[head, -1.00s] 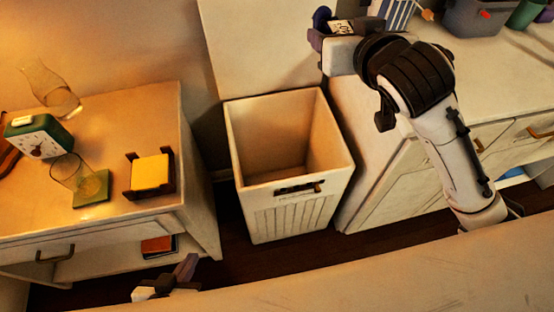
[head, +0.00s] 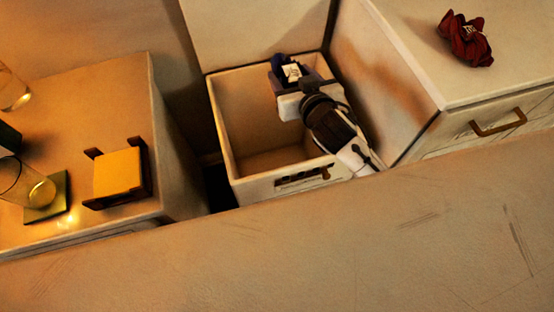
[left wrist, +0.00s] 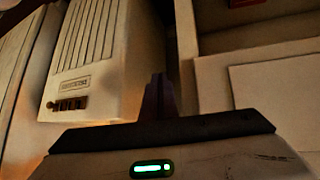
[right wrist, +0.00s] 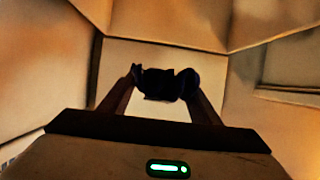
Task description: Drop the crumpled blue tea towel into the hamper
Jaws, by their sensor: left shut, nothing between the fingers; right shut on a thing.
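The crumpled tea towel (head: 279,64) is a small dark blue bundle. My right gripper (head: 290,73) is shut on it, at the back right part of the hamper's opening. In the right wrist view the towel (right wrist: 165,84) is pinched between the two fingertips (right wrist: 162,82), with pale walls around it. The cream hamper (head: 221,125) stands open between two pieces of furniture, and its visible floor looks empty. Its front, with slats and a handle hole, shows in the left wrist view (left wrist: 103,60). My left gripper (left wrist: 160,97) is shut and empty, outside the hamper; the head view does not show it.
A nightstand (head: 110,85) with a yellow block in a dark holder (head: 118,172) and a glass (head: 25,185) is at left. A dresser (head: 400,50) with a dark red scrunched cloth (head: 465,38) is at right. A pale surface (head: 300,250) fills the foreground.

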